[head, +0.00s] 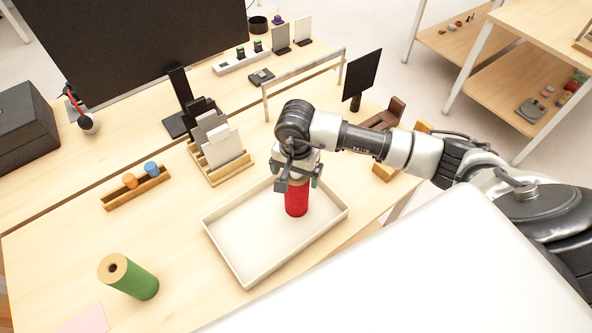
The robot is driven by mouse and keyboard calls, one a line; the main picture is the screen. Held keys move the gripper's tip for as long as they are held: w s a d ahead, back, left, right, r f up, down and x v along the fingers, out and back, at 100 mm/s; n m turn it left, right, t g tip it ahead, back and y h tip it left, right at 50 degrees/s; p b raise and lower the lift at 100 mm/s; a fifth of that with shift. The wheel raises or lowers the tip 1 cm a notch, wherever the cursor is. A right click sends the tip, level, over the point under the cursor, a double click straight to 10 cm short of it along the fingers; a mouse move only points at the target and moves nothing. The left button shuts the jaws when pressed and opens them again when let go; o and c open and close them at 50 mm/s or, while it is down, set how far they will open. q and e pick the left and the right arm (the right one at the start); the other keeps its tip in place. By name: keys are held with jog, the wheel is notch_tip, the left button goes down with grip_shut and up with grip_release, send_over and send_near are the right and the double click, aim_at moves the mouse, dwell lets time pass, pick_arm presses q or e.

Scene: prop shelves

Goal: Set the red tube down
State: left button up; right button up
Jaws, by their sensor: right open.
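The red tube (297,200) stands upright in the white tray (236,262), towards the tray's right part. My right gripper (297,180) is directly above it, pointing down, with its fingers at the tube's top. The jaws are open. The gripper hides the tube's upper end, and I cannot tell whether a finger still touches it. The tube's lower end appears to rest on the tray floor. My left gripper is not in view.
A green tube (138,281) stands at the front left of the table. A wooden rack with cards (222,150) is behind the tray. A narrow wooden holder (137,188) carries orange and blue pieces. A metal bar frame (305,83) and a dark panel (361,74) stand behind my arm.

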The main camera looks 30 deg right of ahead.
jog(key=shift+r, duration=0.35)
notch_tip(320, 180, up, 11)
jog(key=b, duration=0.3)
jog(key=shift+f+b, duration=0.15)
jog(key=shift+b, duration=0.2)
jog(key=shift+r, duration=0.45)
jog(key=shift+f, duration=0.1)
